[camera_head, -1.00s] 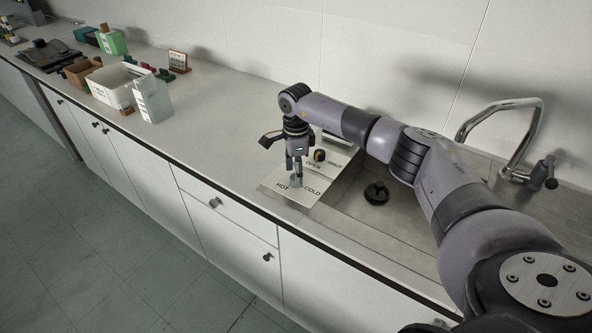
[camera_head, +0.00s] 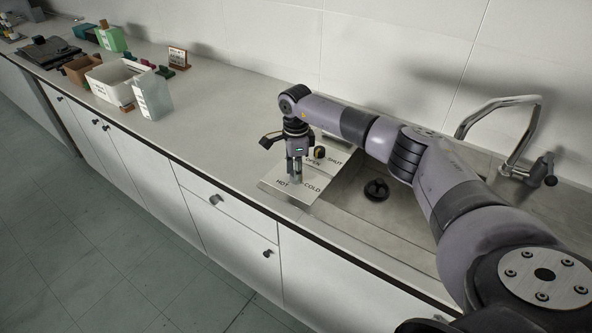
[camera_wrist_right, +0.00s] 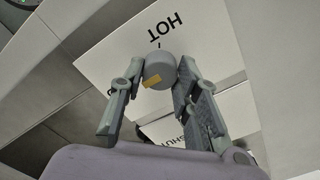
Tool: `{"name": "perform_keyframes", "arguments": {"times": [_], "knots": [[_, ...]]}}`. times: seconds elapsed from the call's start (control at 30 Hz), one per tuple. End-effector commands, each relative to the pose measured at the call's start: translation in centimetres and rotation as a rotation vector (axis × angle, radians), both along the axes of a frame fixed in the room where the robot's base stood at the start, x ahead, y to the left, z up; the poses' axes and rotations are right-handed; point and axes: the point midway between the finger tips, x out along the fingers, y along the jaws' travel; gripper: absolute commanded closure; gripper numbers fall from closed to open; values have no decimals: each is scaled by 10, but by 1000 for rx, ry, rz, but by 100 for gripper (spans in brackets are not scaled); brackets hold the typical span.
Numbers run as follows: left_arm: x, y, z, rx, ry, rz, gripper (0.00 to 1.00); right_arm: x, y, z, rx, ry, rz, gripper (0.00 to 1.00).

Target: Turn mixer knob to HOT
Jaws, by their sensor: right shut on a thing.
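The mixer knob (camera_wrist_right: 158,66) is a small grey cylinder with a yellow-orange mark on its side. It stands on a white panel (camera_head: 312,199) printed HOT and COLD, next to the sink. In the right wrist view the HOT label and its tick (camera_wrist_right: 158,42) lie just beyond the knob, and the mark is on the opposite side from that tick. My right gripper (camera_head: 296,177) points down over the panel. Its two fingers are shut on the knob, one on each side. My left gripper is in neither view.
A second, dark and yellow knob (camera_head: 319,152) stands close behind, by OPEN and SHUT. The sink (camera_head: 375,215) with a dark drain and the tap (camera_head: 520,150) are to the right. The counter between is free.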

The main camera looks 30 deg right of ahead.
Motion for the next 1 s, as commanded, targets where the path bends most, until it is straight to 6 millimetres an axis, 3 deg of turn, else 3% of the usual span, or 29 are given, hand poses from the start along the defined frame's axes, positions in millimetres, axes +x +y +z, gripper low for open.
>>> {"name": "perform_keyframes", "arguments": {"times": [0.17, 0.53, 1.0], "knots": [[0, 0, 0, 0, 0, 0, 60, 0, 0, 0, 0, -1, 0, 98], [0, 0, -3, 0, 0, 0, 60, 0, -1, 0, -1, -2, -73, 98], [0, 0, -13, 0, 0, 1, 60, 0, 0, 0, -1, -1, -461, 98]]}}
